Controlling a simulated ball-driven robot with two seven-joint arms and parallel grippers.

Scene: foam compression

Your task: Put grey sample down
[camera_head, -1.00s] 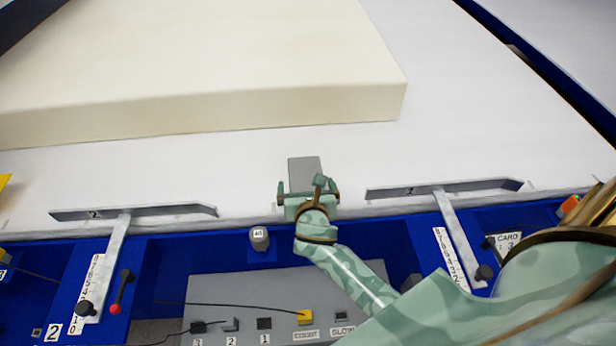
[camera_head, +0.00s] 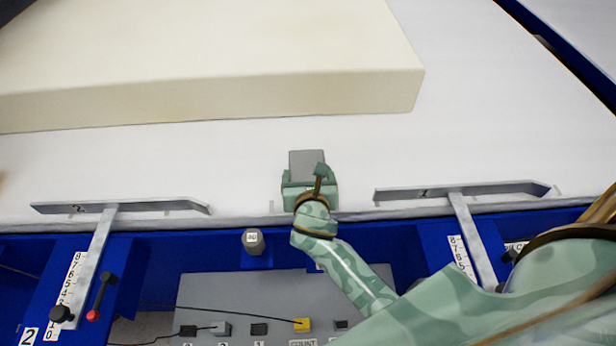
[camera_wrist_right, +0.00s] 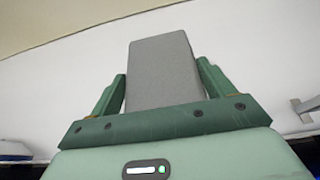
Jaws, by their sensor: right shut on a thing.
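The grey sample (camera_head: 307,163) is a small grey block over the white surface (camera_head: 240,170), between the two metal guides. My right gripper (camera_head: 309,178) is shut on it, with a finger against each side. In the right wrist view the grey sample (camera_wrist_right: 162,72) stands out between the green fingers of the right gripper (camera_wrist_right: 161,92). The gripper hides its near end. I cannot tell whether its underside touches the white surface. My left gripper is not in view.
A large cream foam block (camera_head: 220,100) lies beyond the sample, with clear white surface between. Metal guides stand left (camera_head: 130,207) and right (camera_head: 470,190). In front are a blue frame, a grey weight (camera_head: 252,241) and a grey control panel (camera_head: 240,296).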

